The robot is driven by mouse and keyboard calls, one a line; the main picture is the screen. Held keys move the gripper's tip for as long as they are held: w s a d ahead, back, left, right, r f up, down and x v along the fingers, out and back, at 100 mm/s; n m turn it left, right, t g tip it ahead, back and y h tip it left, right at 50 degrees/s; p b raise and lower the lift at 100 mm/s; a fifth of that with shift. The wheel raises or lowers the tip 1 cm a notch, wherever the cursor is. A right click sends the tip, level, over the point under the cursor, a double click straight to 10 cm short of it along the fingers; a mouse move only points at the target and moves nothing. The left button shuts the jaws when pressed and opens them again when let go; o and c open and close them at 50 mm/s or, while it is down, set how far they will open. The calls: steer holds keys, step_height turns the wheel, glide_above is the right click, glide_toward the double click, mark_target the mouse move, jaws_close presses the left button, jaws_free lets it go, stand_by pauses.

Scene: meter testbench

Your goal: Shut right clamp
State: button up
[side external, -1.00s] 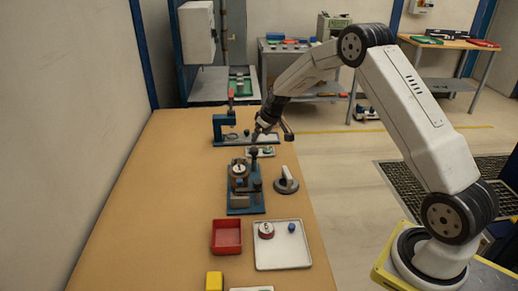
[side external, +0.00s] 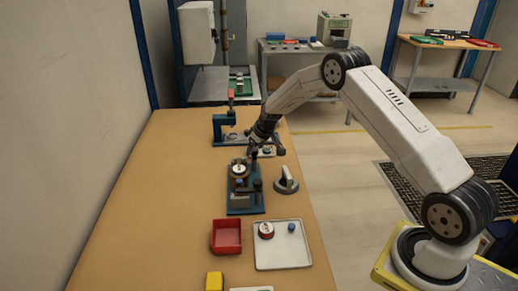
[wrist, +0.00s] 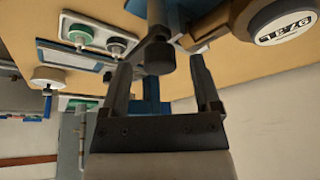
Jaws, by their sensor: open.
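The blue fixture (side external: 245,205) stands on the tan bench and carries a round meter (side external: 239,170) with a brass rim and a pale face. In the wrist view the meter's face (wrist: 283,27) with printed digits is at the upper right. A dark clamp knob (wrist: 159,60) on a thick stem lies between my fingertips. I cannot tell whether the fingers touch it. My gripper (side external: 255,155) is open at the far end of the fixture, beside the meter. The gripper partly hides the clamp there. A second dark clamp post (side external: 257,185) stands at the fixture's near right.
A grey lever-like part (side external: 285,182) stands right of the fixture. A red bin (side external: 226,249) and a white tray (side external: 283,262) lie nearer. A blue press-like stand (side external: 218,128) is behind. The bench is clear on the left.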

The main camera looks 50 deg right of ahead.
steer(key=shift+w+f, duration=0.15)
steer(key=shift+f, duration=0.1)
jaws_close()
